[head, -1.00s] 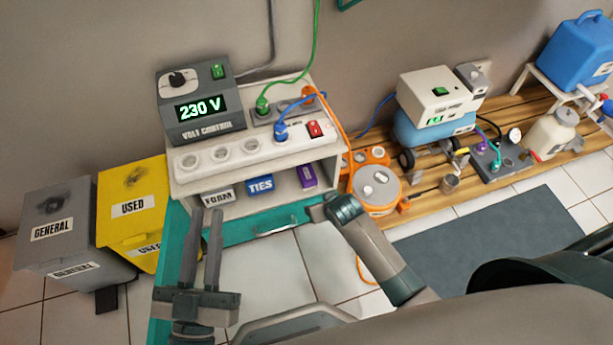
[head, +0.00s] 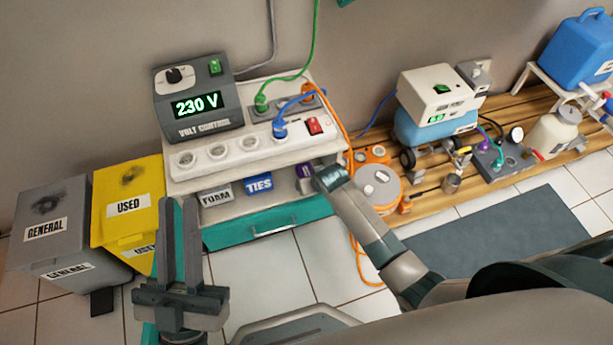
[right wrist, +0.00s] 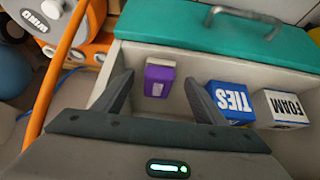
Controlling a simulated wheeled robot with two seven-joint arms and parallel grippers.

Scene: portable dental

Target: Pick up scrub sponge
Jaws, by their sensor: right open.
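A small purple block with a pale end (right wrist: 159,80), which looks like the scrub sponge, sits in the cart's open shelf. My right gripper (right wrist: 160,76) is open, with one finger on each side of the block in the right wrist view. Gaps show between block and fingers.
Blue TIES (head: 259,184) and white FOAM (head: 216,196) boxes stand beside the block. A teal drawer (head: 260,226) with a metal handle is below. An orange cable (right wrist: 66,35) runs close to my right gripper. Yellow (head: 128,205) and grey (head: 50,230) bins stand left.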

